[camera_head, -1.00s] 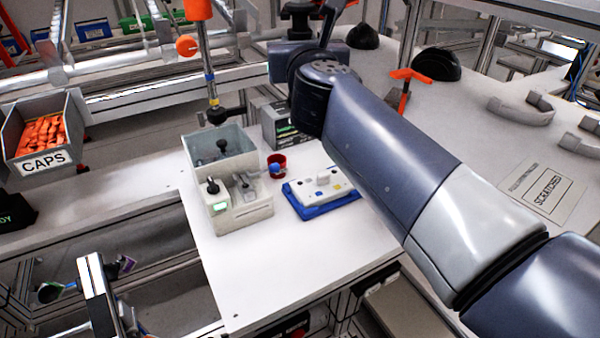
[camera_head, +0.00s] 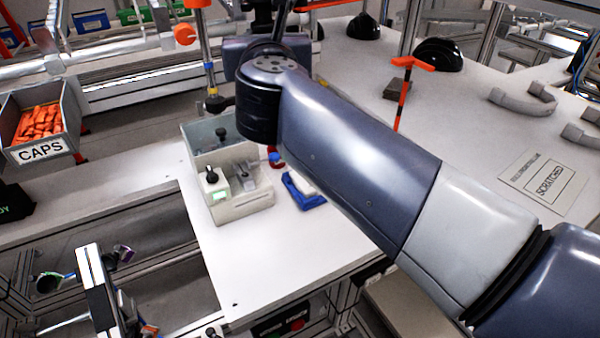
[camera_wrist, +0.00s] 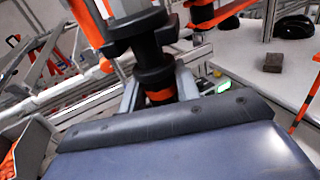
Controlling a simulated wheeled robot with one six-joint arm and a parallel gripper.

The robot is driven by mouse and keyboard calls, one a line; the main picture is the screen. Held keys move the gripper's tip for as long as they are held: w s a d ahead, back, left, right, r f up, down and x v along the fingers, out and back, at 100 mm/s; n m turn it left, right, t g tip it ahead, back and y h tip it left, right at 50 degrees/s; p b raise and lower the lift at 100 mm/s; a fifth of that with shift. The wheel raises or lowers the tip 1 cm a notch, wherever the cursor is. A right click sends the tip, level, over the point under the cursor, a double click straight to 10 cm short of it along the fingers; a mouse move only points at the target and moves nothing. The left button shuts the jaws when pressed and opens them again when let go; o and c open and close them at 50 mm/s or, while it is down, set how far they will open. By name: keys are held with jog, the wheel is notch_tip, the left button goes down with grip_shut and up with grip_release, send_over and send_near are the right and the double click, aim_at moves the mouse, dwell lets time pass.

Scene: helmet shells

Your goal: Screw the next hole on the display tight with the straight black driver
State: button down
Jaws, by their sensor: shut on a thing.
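In the wrist view my gripper (camera_wrist: 158,92) is shut on a black, stepped cylindrical tool with an orange band, which looks like the straight black driver (camera_wrist: 150,50). Its tip is out of sight. In the head view my arm hides the gripper and the held tool. I cannot tell whether that panel is the display, and no screw holes can be made out.
A grey CAPS bin (camera_head: 40,150) is at the far left. A hanging orange tool (camera_head: 185,33) is behind the box. An orange T-handled tool (camera_head: 405,65) and black shells (camera_head: 437,58) are farther right.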

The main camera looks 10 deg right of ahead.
jog(key=s+a, duration=0.2)
jog(key=a, duration=0.3)
jog(key=shift+s+a+b, duration=0.35)
jog(key=shift+a+b, duration=0.05)
jog(key=shift+f+b, duration=0.5)
jog(key=shift+b, duration=0.05)
jog(key=shift+f+b, duration=1.9)
jog(key=shift+f, duration=0.25)
